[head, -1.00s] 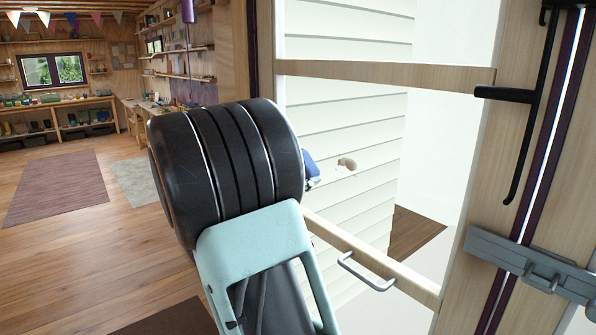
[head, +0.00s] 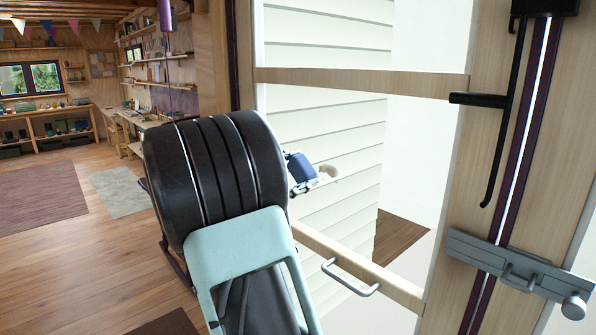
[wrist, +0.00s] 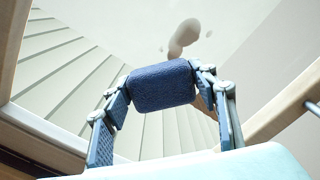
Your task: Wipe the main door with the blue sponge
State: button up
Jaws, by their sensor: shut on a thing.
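The main door is a glazed door with a pale wooden frame (head: 375,84), filling the right half of the head view. A beige-brown smudge (head: 329,171) shows on its glass; it also shows at the top of the wrist view (wrist: 184,37). My gripper (head: 302,181) is shut on the blue sponge (head: 298,165), near the left of the smudge in the head view. In the wrist view the sponge (wrist: 162,86) sits between both fingers, below the smudge. I cannot tell whether the sponge touches the glass. My arm hides the door's lower left part.
A black handle (head: 480,100) and a grey latch (head: 515,265) are on the right side of the door. A small metal pull (head: 350,282) sticks out from the lower crossbar. Workbenches (head: 45,135) and shelves stand at the back left. The wooden floor (head: 90,250) at left is open, with rugs.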

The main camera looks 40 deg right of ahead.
aim_at(336, 172)
jog(key=shift+d, duration=0.95)
dwell(0.3)
jog(key=shift+s+b, duration=0.9)
jog(key=shift+s, duration=0.85)
jog(key=shift+s+d+b, duration=0.2)
jog(key=shift+s+b, duration=0.25)
jog(key=shift+s, duration=0.65)
jog(key=shift+s+d+b, duration=0.2)
jog(key=shift+s+b, duration=0.2)
jog(key=shift+s, duration=0.7)
jog(key=shift+w+r, duration=0.1)
jog(key=shift+w, duration=0.3)
jog(key=shift+w+a+p, duration=0.15)
jog(key=shift+w+p, duration=0.4)
jog(key=shift+w, duration=1.3)
jog(key=shift+w+a+p, duration=0.15)
jog(key=shift+w+p, duration=0.4)
jog(key=shift+w, duration=1.25)
jog(key=shift+s+a, duration=0.15)
jog(key=shift+a, duration=1.35)
jog(key=shift+s+a, duration=0.1)
jog(key=shift+a, duration=1.35)
